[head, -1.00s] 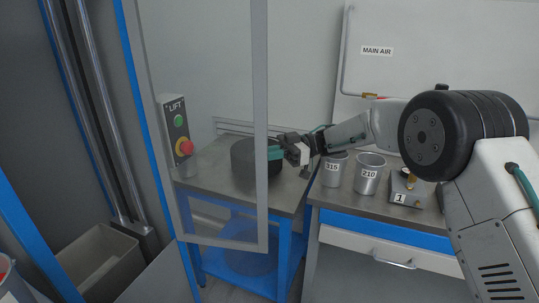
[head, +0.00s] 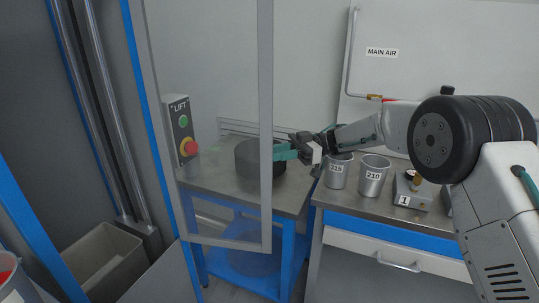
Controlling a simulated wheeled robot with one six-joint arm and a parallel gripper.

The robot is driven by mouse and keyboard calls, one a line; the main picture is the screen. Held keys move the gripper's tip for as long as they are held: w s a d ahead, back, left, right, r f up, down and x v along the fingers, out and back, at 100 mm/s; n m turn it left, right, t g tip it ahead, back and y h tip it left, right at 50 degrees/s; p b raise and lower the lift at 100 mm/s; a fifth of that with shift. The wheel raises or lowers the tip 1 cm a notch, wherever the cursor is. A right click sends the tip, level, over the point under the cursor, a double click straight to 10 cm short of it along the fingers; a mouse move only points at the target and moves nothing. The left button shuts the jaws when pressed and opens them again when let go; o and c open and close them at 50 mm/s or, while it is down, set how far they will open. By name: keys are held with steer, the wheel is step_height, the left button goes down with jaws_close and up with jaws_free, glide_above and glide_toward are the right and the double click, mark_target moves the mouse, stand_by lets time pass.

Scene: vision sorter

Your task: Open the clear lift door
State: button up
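The clear lift door (head: 267,130) is a see-through panel in a grey frame, beside a blue post (head: 158,130) on its left. It stands out across the view, away from the shaft at the left, with the bench showing through it. My gripper (head: 283,152) has teal fingers pointing left, close by the door's right upright. The upright partly covers the view there, so contact is unclear. The finger gap is too small to judge. Nothing is seen held.
A LIFT button box (head: 181,130) shows through the panel. A dark round block (head: 247,158) sits on the metal bench behind the door. Cups labelled 315 (head: 337,172) and 210 (head: 373,178) stand right of my gripper. A grey bin (head: 103,262) is lower left.

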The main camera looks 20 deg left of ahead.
steer(key=v, duration=0.5)
steer(key=shift+w+d, duration=0.1)
steer(key=shift+w, duration=0.05)
